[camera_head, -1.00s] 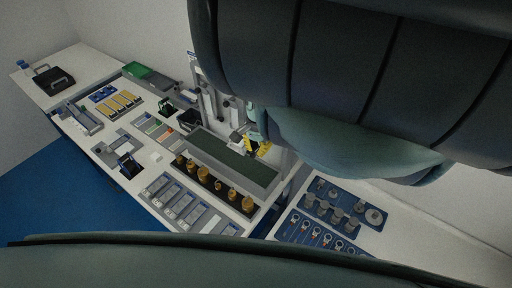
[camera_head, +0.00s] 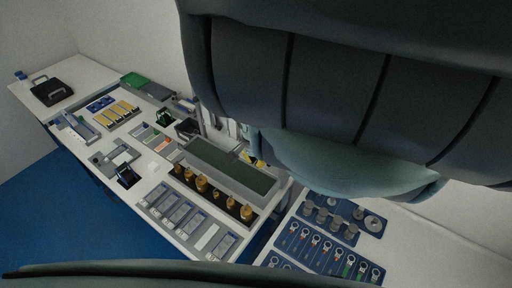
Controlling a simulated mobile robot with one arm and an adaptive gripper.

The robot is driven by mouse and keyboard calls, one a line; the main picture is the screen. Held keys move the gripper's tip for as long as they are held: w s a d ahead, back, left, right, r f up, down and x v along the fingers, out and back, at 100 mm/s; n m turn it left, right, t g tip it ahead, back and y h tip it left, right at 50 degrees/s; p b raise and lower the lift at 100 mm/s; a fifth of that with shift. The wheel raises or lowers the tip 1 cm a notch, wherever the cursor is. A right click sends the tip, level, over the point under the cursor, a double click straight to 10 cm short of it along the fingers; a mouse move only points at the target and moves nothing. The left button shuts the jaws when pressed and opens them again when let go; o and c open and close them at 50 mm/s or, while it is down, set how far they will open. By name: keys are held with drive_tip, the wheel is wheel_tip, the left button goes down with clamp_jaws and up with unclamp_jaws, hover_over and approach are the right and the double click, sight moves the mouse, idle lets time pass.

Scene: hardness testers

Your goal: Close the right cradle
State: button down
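I cannot pick out a part that is clearly the right cradle. The hardness testers' upright frame (camera_head: 211,112) shows only in part at the back of the bench, and my large dark arm link hides the rest. A small yellow and black part (camera_head: 252,160) shows just under my arm, behind the long green-topped grey block (camera_head: 230,168). I cannot tell whether it belongs to a tester or a cradle. My gripper's fingers are not visible; my arm covers that area.
A row of brass weights (camera_head: 201,184) stands before the grey block, with grey-lidded cases (camera_head: 170,208) in front. Blue trays of weights (camera_head: 331,215) and ring-ended tools (camera_head: 316,246) lie at the right. A black case (camera_head: 51,91) sits far left. Blue floor (camera_head: 70,215) is clear.

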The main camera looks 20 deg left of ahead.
drive_tip(key=shift+f+t, duration=0.3)
drive_tip(key=shift+f, duration=0.25)
drive_tip(key=shift+w+f+t+b, duration=0.2)
drive_tip(key=shift+f+t+b, duration=0.1)
drive_tip(key=shift+b, duration=0.1)
drive_tip(key=shift+w+d+f+t+h+b, duration=0.1)
drive_tip(key=shift+f+t+h+b, duration=0.3)
drive_tip(key=shift+f+b, duration=0.15)
drive_tip(key=shift+w+f+b, duration=0.15)
drive_tip(key=shift+f+b, duration=0.1)
drive_tip(key=shift+b, duration=0.05)
drive_tip(key=w+d+f+t+h+b, duration=0.4)
drive_tip(key=w+f+t+b, duration=0.5)
drive_tip(key=b, duration=3.2)
drive_tip(key=shift+w+t+b, duration=0.4)
drive_tip(key=shift+w+t, duration=0.6)
drive_tip(key=shift+w, duration=0.05)
